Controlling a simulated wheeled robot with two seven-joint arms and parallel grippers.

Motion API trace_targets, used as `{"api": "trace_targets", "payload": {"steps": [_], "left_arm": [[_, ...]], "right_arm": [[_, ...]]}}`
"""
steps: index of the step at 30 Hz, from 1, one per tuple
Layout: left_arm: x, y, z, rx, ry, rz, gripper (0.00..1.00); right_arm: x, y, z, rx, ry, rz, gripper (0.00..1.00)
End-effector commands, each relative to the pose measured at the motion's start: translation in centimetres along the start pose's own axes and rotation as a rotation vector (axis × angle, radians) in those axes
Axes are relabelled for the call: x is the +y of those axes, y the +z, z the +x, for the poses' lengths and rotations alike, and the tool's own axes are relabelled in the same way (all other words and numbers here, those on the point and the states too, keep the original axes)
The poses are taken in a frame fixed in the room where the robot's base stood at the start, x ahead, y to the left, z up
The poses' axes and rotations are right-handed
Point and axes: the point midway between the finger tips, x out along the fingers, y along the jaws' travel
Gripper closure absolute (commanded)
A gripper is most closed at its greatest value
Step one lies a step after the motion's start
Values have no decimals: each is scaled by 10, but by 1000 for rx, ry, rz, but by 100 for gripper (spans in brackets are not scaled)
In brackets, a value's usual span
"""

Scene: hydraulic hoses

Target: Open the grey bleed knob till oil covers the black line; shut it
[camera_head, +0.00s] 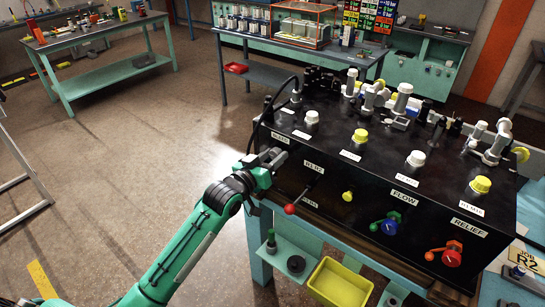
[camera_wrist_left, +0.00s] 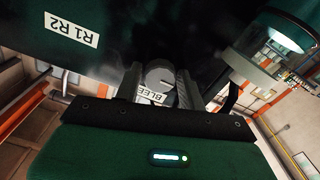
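My left gripper (camera_head: 275,157) is at the left end of the black hydraulic panel (camera_head: 350,170), by the BLEED label. In the left wrist view its two fingers (camera_wrist_left: 160,82) stand on either side of the round grey bleed knob (camera_wrist_left: 159,73) and look to touch it. The BLEED label (camera_wrist_left: 152,94) shows partly between the fingers. A clear round glass cylinder (camera_wrist_left: 268,45) with a bright window, seemingly the sight glass, stands beside the knob. I cannot make out an oil level or a black line in it. My right gripper is not in view.
A red-tipped lever (camera_head: 290,209), a small yellow knob (camera_head: 348,196), a blue valve (camera_head: 389,227) and a red valve (camera_head: 452,254) stick out of the panel front. A yellow bin (camera_head: 340,284) sits below.

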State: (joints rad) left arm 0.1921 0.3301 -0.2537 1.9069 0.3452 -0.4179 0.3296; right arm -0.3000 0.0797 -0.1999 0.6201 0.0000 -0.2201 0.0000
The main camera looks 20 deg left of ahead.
Motion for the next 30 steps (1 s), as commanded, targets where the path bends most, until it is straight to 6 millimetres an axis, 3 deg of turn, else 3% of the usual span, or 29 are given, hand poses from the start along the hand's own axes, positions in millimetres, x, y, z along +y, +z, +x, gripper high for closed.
{"api": "trace_targets", "payload": {"steps": [2, 14, 17, 30], "left_arm": [[0, 0, 0, 0, 0, 1, 45], [-1, 2, -7, -1, 0, 2, 45], [-1, 4, -20, -2, 0, 3, 45], [-1, 4, -110, -2, 0, 2, 45]], "right_arm": [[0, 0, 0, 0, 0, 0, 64], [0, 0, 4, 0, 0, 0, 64], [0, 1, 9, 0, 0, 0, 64], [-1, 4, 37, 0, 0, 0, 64]]}}
